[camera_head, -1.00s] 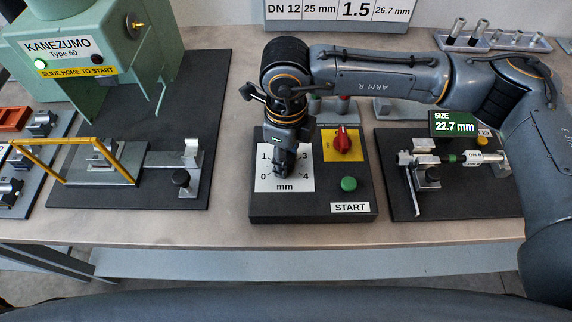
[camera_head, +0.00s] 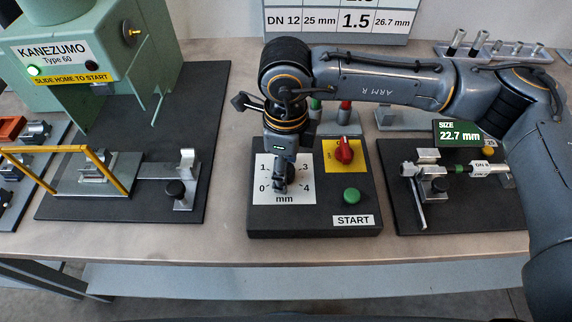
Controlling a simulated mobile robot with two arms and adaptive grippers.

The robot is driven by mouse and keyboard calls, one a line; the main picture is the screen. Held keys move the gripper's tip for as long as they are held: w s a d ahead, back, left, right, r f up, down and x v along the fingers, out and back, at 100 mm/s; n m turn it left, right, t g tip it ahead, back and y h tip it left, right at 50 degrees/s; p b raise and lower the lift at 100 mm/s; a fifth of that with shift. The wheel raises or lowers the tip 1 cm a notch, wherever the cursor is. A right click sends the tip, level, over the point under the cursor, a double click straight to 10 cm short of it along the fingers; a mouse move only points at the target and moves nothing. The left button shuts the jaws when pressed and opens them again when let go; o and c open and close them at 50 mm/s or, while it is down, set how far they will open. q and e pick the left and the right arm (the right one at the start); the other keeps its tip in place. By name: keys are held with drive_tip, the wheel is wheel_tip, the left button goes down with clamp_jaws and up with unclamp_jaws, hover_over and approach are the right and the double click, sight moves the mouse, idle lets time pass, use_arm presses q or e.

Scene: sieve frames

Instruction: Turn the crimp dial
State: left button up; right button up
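The crimp dial's white scale plate (camera_head: 302,192), marked from 0 to 4 mm, is on the black control box (camera_head: 318,222). My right gripper (camera_head: 280,187) points down over the middle of this plate. The gripper covers the knob and much of the scale, so I cannot see where the dial points. Its fingers are dark and small here; I cannot tell if they grip the knob or only stand around it. My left gripper is not in view.
On the same box are a red switch (camera_head: 345,150) on a yellow plate and a green START button (camera_head: 351,195). A green KANEZUMO press (camera_head: 90,50) stands left. A gauge stand with a 22.7 mm display (camera_head: 459,132) is right. A chart (camera_head: 337,20) hangs behind.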

drive_tip(key=shift+r, duration=0.2)
wheel_tip(320, 180, up, 12)
drive_tip(key=shift+f, duration=0.2)
idle(0.3)
idle(0.4)
